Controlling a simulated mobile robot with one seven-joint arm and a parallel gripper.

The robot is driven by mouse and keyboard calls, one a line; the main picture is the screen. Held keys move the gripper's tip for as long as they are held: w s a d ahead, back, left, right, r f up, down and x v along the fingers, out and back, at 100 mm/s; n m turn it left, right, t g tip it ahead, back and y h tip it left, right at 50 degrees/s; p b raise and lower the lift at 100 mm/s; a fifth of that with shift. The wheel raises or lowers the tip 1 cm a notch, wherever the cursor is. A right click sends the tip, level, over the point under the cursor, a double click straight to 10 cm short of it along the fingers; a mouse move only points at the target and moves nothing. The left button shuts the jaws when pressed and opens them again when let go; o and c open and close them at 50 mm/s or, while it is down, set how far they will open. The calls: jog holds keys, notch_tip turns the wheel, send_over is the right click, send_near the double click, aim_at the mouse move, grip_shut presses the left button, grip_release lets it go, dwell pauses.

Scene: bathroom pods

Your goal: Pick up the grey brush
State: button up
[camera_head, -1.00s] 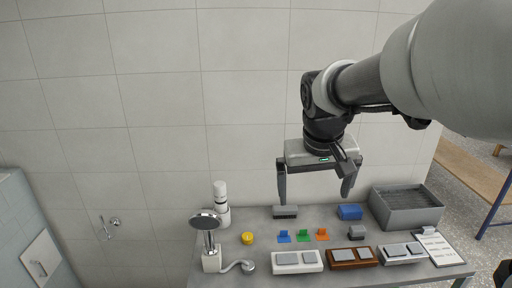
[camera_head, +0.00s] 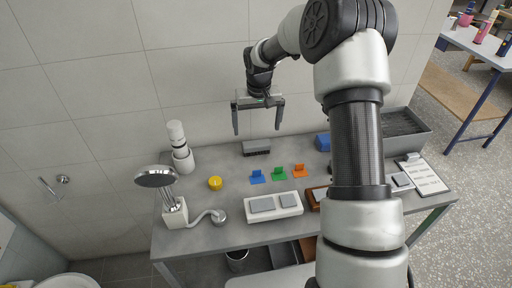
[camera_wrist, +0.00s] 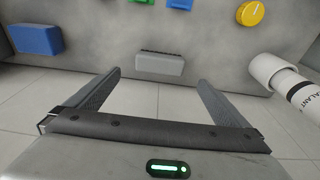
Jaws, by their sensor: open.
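The grey brush (camera_head: 256,147) lies on the grey table near its back edge, by the wall. In the wrist view the brush (camera_wrist: 160,65) is a grey block with a dark bristle strip along its upper side in the picture. My gripper (camera_head: 258,132) is open and empty, above and behind the brush in the head view. In the wrist view the two fingers (camera_wrist: 159,78) reach toward the brush, one to each side of it, with the brush beyond their tips. It is not clear how far above the table the fingertips are.
A blue block (camera_wrist: 37,39) and a white cylinder bottle (camera_head: 179,145) stand on either side of the brush. A yellow disc (camera_head: 215,183), small blue, green and orange pieces, and a showerhead stand (camera_head: 174,212) are nearer. A grey crate (camera_head: 405,130) is at right.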

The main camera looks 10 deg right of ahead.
aim_at(256, 143)
jog(key=f, duration=0.4)
jog(key=shift+w+f, duration=0.35)
jog(key=shift+w, duration=0.05)
jog(key=shift+w+f, duration=0.15)
jog(key=shift+f, duration=1.15)
jog(key=shift+w+f, duration=0.1)
jog(key=shift+f, duration=1.2)
jog(key=c, duration=1.1)
notch_tip(256, 143, up, 10)
jog(key=shift+r, duration=0.1)
jog(key=o, duration=0.5)
jog(key=shift+c, duration=1.6)
jog(key=shift+s, duration=0.1)
